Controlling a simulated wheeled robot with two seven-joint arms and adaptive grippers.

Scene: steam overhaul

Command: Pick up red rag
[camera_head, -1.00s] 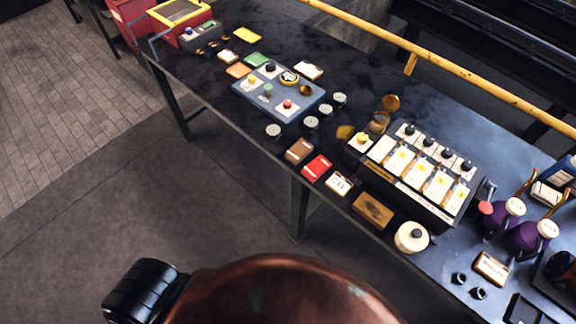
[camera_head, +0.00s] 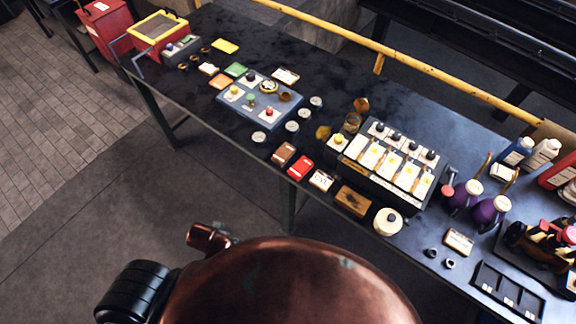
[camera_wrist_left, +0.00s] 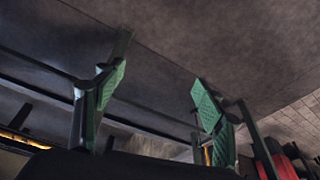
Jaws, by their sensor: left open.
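A small red, flat, folded-looking piece (camera_head: 300,168), which seems to be the red rag, lies on the dark table (camera_head: 330,78) near its front edge. It lies between a brown piece (camera_head: 283,154) and a white card (camera_head: 321,181). My left gripper (camera_wrist_left: 160,88) shows only in the left wrist view. Its two green-padded fingers are wide apart with nothing between them. The red piece cannot be made out in that view. Neither gripper shows in the head view.
A rack of white cards (camera_head: 390,165) stands right of the red piece, with a wooden block (camera_head: 352,200) and a round white pot (camera_head: 388,221) in front. A blue-grey panel (camera_head: 258,105) lies to the left. A yellow rail (camera_head: 400,58) runs behind the table.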

